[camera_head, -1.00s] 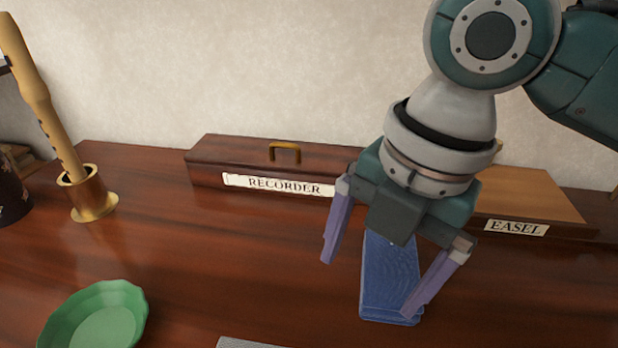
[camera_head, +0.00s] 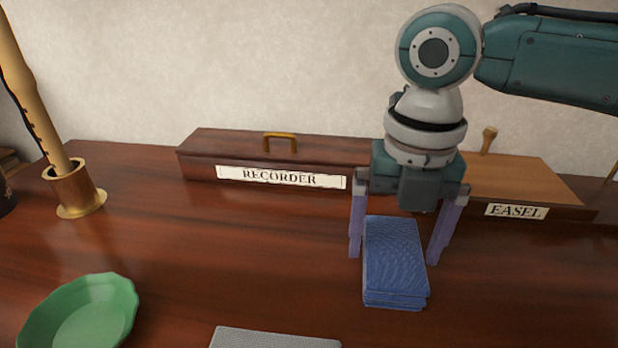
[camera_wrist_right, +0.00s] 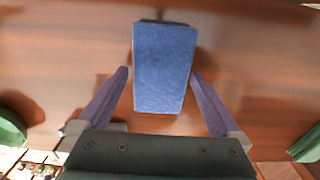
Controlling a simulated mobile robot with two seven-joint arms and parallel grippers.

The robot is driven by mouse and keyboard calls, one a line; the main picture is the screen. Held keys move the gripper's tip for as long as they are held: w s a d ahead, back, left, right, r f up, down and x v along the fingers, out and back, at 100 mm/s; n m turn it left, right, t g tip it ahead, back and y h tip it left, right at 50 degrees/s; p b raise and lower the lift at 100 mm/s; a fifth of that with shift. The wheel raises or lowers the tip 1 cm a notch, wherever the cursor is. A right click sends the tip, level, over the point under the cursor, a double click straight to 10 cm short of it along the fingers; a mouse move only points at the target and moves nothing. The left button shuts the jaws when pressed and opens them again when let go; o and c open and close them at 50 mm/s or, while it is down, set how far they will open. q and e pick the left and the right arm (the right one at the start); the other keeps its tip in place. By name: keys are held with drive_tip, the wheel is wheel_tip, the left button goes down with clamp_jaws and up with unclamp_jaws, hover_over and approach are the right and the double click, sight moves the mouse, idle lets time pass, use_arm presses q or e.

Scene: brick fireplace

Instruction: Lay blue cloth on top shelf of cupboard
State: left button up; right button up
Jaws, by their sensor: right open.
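The blue cloth (camera_head: 393,262) lies folded in a thick oblong stack on the dark wooden surface, right of centre in the head view. It also shows in the right wrist view (camera_wrist_right: 164,68), between and beyond the fingertips. My right gripper (camera_head: 397,255) is open and empty, pointing down, with one purple finger on each side of the cloth's far part. The fingers look apart from the cloth; their exact height above the surface is hard to tell. My left gripper is out of view. No cupboard shelf can be made out.
A long box labelled RECORDER (camera_head: 215,160) and a wooden case labelled EASEL (camera_head: 530,185) stand along the back. A green dish (camera_head: 85,312), a brass holder (camera_head: 76,190) with a recorder (camera_head: 30,95), and a grey textured item (camera_head: 272,339) are left and front. Bare wood lies between.

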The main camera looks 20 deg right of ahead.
drive_tip(key=shift+f, duration=0.75)
drive_tip(key=shift+r, duration=0.15)
drive_tip(key=c, duration=1.3)
